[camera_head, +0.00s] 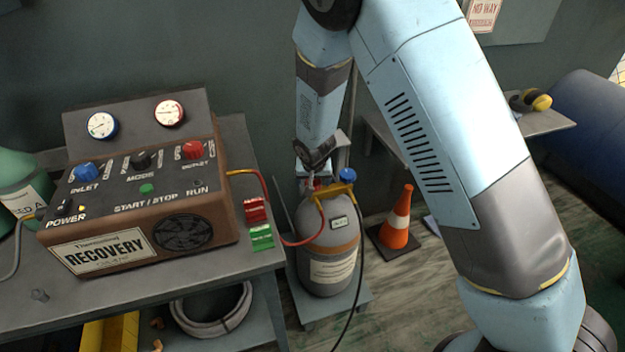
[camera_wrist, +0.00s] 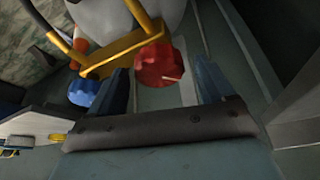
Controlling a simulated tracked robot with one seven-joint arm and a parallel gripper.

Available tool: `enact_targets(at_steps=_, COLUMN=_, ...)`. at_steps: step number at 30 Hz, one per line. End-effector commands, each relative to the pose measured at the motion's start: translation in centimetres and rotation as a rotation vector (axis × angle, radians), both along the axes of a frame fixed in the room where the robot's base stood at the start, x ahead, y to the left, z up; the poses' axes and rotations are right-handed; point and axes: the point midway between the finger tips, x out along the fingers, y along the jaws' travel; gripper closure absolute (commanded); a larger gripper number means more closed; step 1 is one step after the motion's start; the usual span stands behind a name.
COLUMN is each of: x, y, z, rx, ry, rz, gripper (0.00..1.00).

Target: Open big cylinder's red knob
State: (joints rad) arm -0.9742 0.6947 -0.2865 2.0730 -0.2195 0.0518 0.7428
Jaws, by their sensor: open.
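The big grey cylinder (camera_head: 327,264) stands upright beside the bench, with a yellow handle frame (camera_head: 333,192) and a blue knob (camera_head: 347,175) on top. My gripper (camera_head: 312,172) is at the cylinder's top left, where the red knob (camera_head: 309,186) is mostly hidden in the head view. In the wrist view the red knob (camera_wrist: 160,66) lies between the two open fingers of my gripper (camera_wrist: 166,85), with gaps showing on both sides. The yellow handle (camera_wrist: 125,52) is just beyond it, and the blue knob (camera_wrist: 84,92) is outside the left finger.
The recovery machine (camera_head: 140,205) sits on the bench (camera_head: 262,262) left of the cylinder. A red hose (camera_head: 300,243) and a black hose (camera_head: 359,270) run from the cylinder's top. An orange cone (camera_head: 398,222) stands to its right. A blue barrel (camera_head: 590,120) is at the far right.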

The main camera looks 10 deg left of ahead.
Motion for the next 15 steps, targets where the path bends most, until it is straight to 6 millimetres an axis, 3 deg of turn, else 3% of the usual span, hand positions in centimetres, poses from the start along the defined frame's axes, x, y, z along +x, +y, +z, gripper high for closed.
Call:
enact_targets(at_steps=2, x=0.00, y=-0.01, z=0.01, rx=0.000, ry=0.000, rz=0.000, gripper=0.19)
enact_targets(at_steps=15, x=0.01, y=-0.03, z=0.03, rx=0.000, ry=0.000, rz=-0.001, gripper=0.61)
